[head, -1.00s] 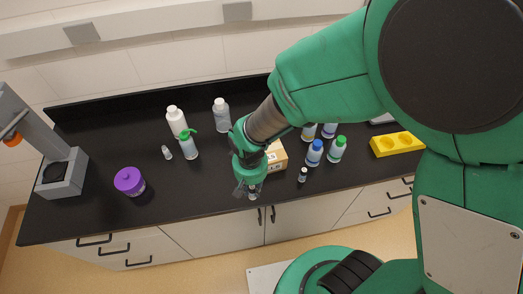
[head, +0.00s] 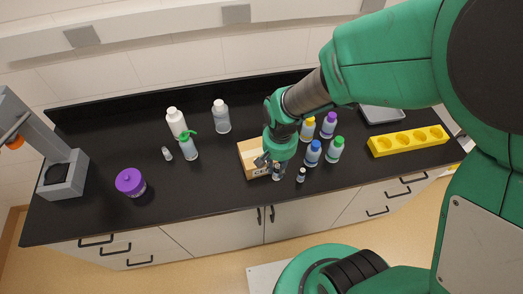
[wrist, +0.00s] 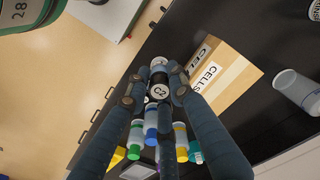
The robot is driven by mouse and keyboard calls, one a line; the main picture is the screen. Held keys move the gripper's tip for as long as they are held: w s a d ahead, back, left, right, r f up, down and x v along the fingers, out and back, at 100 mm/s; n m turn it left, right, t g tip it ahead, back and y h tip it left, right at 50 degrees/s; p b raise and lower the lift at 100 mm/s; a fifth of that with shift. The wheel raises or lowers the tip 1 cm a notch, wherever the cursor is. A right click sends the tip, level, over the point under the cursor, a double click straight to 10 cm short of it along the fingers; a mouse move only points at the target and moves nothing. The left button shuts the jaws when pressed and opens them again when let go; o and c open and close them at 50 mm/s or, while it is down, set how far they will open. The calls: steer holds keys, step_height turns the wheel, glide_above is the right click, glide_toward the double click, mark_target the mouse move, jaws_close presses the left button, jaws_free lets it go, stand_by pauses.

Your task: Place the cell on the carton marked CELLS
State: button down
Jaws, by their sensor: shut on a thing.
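My gripper (wrist: 157,77) is shut on a small cell (wrist: 158,91), with a dark part marked C2 facing the wrist camera. In the head view my gripper (head: 270,168) is at the front right of the carton, and the cell (head: 276,173) shows just below the fingers. The carton (head: 251,148) is a tan box standing on the black bench, partly hidden by my gripper. In the wrist view the carton (wrist: 235,72) lies right of the fingers, with CELLS labels on its top and side. The cell is beside the carton in that view; its height is hard to tell.
A small dark-capped vial (head: 301,175) stands right of my gripper. Blue-capped (head: 313,154) and green-capped (head: 335,150) bottles stand behind it, near a yellow rack (head: 408,141). A grey bottle (head: 221,117) stands behind the carton.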

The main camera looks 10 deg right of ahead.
glide_above(261, 151)
steer(key=shift+w+d+f+p, duration=0.15)
steer(key=shift+f+p, duration=0.25)
steer(key=shift+f, duration=0.35)
steer(key=shift+f, duration=0.1)
steer(key=shift+f, duration=1.65)
steer(key=shift+f, duration=0.2)
steer(key=c, duration=1.5)
jaws_free()
steer(key=shift+r, duration=0.15)
step_height(261, 151, up, 12)
steer(key=shift+r, duration=0.1)
